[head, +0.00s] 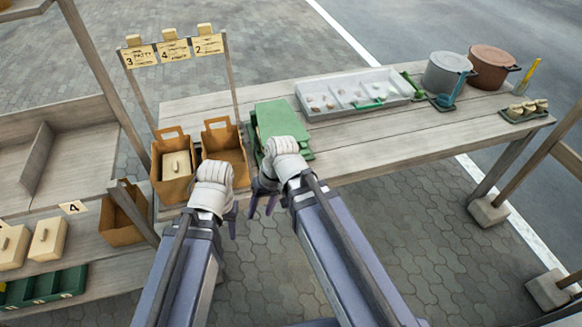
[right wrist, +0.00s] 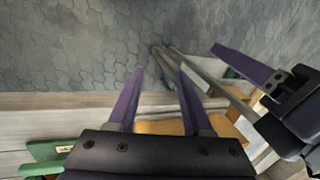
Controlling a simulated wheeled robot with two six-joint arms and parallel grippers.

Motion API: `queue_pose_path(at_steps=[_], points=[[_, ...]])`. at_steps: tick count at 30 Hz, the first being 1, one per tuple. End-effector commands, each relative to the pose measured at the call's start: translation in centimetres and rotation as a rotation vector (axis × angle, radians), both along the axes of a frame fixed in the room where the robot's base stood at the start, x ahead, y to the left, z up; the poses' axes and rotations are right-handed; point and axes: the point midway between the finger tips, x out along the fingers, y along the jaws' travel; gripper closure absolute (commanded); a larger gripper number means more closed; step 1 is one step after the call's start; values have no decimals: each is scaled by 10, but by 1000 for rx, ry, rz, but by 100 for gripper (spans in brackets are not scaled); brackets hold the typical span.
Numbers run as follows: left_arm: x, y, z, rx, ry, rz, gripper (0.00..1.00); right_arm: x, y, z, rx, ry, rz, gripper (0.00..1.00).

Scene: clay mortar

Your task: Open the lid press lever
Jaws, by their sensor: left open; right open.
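A green flat-topped piece (head: 282,118), which looks like the lid press, sits on the wooden table behind my right wrist. Its lever cannot be told apart, and my wrist hides part of its front. Green parts (right wrist: 45,168) also show at the lower left of the right wrist view. My right gripper (head: 263,203) is open and empty, pointing down in front of the table edge; its two purple fingers (right wrist: 158,100) are apart in the wrist view. My left gripper (head: 230,218) is open and empty, to the left, in front of the brown paper bags.
Two brown bags (head: 225,140) stand left of the green piece, the left one holding a cream block (head: 177,164). A pale tray (head: 350,93), pots (head: 447,73) and a small green tray (head: 524,112) stand rightward.

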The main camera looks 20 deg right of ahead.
Motion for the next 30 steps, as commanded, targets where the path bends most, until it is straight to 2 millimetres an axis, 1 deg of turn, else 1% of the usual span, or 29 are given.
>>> queue_pose_path(at_steps=[1,5,8,11,13,14,15,17,18,20,21,24,27,30], points=[[0,0,-16,0,0,0,55,6,-1,-13,36,-1,-23,50],[0,0,-39,0,0,0,55,20,-2,-27,149,-10,-87,50],[0,0,-63,0,0,0,55,36,-7,-39,258,-24,-153,50],[0,0,-95,0,0,0,55,58,-16,-52,402,-53,-240,50],[0,0,-120,0,0,0,55,76,-29,-59,519,-82,-313,50],[0,0,-130,0,0,0,55,84,-35,-61,571,-97,-345,50],[0,0,-143,0,0,0,55,94,-45,-62,638,-118,-385,50],[0,0,-163,0,0,0,55,109,-63,-62,739,-153,-449,50],[0,0,-175,0,0,0,55,118,-75,-62,805,-178,-489,50],[0,0,-193,0,0,-1,55,129,-96,-60,899,-218,-546,50],[0,0,-203,0,0,-1,55,136,-110,-57,956,-243,-579,50],[0,0,-224,0,0,-1,55,147,-144,-51,1079,-304,-652,50],[0,0,-237,0,0,-1,55,153,-171,-44,1170,-351,-702,50],[0,0,-244,0,0,-1,55,155,-188,-39,1225,-381,-731,50]])
